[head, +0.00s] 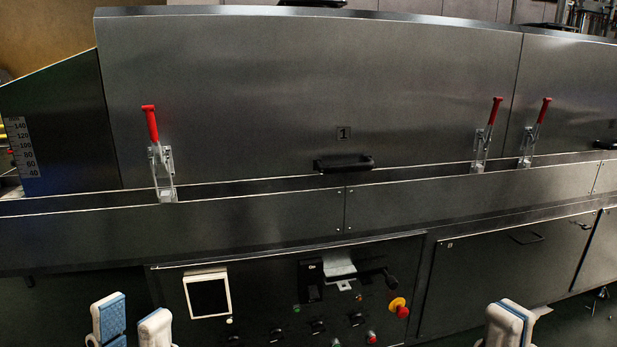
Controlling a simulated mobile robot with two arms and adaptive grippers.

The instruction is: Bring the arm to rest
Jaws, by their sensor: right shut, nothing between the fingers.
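My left gripper (132,322) shows at the bottom left of the head view. Its two white fingers, one with a blue pad facing me, stand apart with nothing visible between them. My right gripper (509,322) shows at the bottom right, its white fingertips with blue edging closed together and empty. Both grippers are in front of the dryer's lower panels, apart from the handles and clamps as far as I can see. The rest of both arms is outside the view.
The dark metal dryer hood (250,95) fills the back, with a black handle (343,163). Red-handled toggle clamps (151,125) stand upright along its lower edge. Below are a control panel (300,285) with a screen (208,295) and a red-and-yellow emergency stop (399,308).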

